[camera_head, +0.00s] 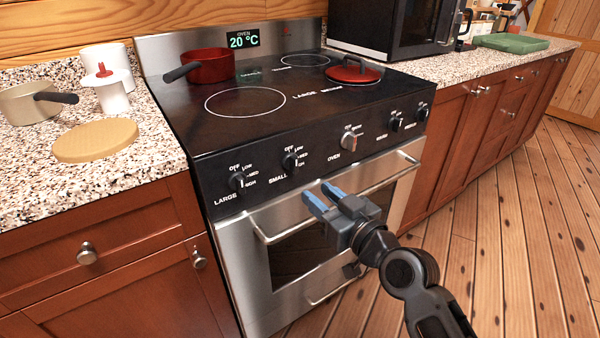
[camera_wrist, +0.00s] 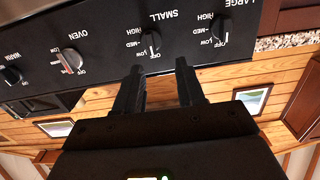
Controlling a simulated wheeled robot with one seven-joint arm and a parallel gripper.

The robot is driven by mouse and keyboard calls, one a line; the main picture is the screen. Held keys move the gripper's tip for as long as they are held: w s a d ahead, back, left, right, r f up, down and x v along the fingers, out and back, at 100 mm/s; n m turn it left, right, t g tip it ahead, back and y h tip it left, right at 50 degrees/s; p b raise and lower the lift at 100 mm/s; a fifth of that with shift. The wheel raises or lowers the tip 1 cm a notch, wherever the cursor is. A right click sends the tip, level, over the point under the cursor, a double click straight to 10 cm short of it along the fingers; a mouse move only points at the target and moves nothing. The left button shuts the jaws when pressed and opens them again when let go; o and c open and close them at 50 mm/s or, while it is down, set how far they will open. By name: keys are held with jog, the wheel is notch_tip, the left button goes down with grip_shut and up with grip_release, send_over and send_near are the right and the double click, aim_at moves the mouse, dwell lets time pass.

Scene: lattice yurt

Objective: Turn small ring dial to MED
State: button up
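The small ring dial (camera_head: 290,160) is a dark knob on the stove's front panel, between the LARGE and OVEN knobs. It also shows in the wrist view (camera_wrist: 150,42), upside down, with its light mark seemingly toward OFF; HIGH, MED and LOW are printed beside it. My gripper (camera_head: 318,197) is in front of the stove, below and right of the dial in the head view. Its two fingers are apart with nothing between them, as the wrist view (camera_wrist: 160,75) also shows. The gripper does not touch the dial.
The large dial (camera_head: 238,180) and oven dial (camera_head: 349,141) flank it. The oven handle (camera_head: 335,204) runs below the panel. A red pot (camera_head: 208,66) and a red lid (camera_head: 354,71) are on the cooktop. The floor (camera_head: 500,250) at right is clear.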

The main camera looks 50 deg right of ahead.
aim_at(296, 161)
jog(key=x, duration=0.3)
jog(key=d+r+p+x, duration=0.1)
jog(key=x, duration=0.6)
jog(key=shift+s+d+r, duration=0.1)
jog(key=shift+d+r, duration=0.2)
jog(key=shift+d, duration=0.15)
grip_shut()
